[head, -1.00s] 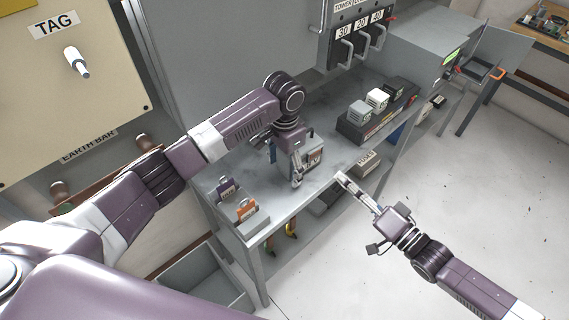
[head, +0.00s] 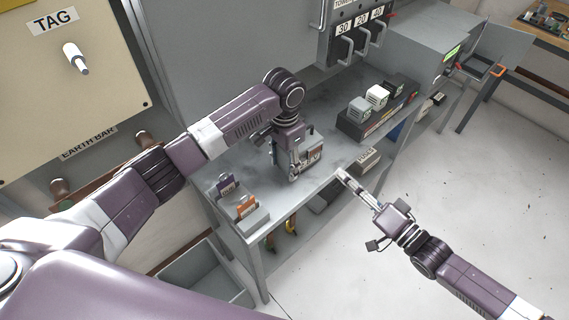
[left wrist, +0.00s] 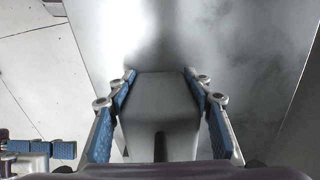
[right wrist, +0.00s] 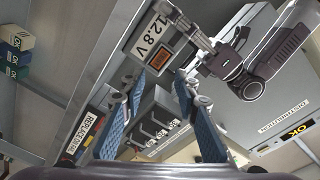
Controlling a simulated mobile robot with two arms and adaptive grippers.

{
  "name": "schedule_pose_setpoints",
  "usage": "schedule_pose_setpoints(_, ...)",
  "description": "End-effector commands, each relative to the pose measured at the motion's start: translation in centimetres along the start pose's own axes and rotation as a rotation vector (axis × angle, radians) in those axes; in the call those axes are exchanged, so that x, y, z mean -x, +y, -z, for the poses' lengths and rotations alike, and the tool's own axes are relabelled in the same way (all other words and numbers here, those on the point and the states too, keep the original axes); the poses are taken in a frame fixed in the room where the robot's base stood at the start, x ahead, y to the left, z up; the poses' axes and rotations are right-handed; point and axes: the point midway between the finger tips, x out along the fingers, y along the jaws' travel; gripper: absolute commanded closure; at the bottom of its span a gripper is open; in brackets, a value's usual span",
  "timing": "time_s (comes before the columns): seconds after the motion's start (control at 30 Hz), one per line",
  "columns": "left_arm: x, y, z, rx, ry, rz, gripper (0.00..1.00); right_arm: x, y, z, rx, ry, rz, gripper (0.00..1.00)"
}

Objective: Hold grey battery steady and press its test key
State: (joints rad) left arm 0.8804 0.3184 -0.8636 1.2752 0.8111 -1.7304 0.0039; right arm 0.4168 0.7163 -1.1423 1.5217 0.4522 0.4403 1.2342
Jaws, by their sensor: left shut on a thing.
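The grey battery (head: 313,150) stands on the grey bench near its front edge, partly hidden by my left gripper (head: 294,172). In the left wrist view the grey body (left wrist: 160,95) fills the space between the blue-padded fingers, which are shut on it. In the right wrist view the battery (right wrist: 143,32) shows a 12.8 V label and a small dark panel with an orange mark (right wrist: 161,55); I cannot tell whether this is the test key. My right gripper (head: 342,175) is apart from the battery, at the bench's front edge. Its fingers (right wrist: 160,76) are open and empty.
A dark rack (head: 365,131) carries grey, white and black blocks at the back right. Floor at right is free.

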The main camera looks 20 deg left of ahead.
Motion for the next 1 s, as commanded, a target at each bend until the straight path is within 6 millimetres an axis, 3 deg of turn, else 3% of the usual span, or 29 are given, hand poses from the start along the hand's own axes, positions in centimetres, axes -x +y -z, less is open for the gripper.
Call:
schedule_pose_setpoints(0.33,0.06,-0.04,0.05,0.000,0.002,0.001,1.00,0.00,-0.01,0.00,0.000,0.000,0.000,0.72)
schedule_pose_setpoints(0.6,0.08,-0.05,0.06,0.001,0.002,0.001,1.00,0.00,0.00,0.00,0.000,0.000,0.000,1.00)
schedule_pose_setpoints(1.0,0.09,-0.05,0.07,0.001,0.002,0.001,1.00,0.00,-0.01,0.00,0.000,0.000,0.000,1.00)
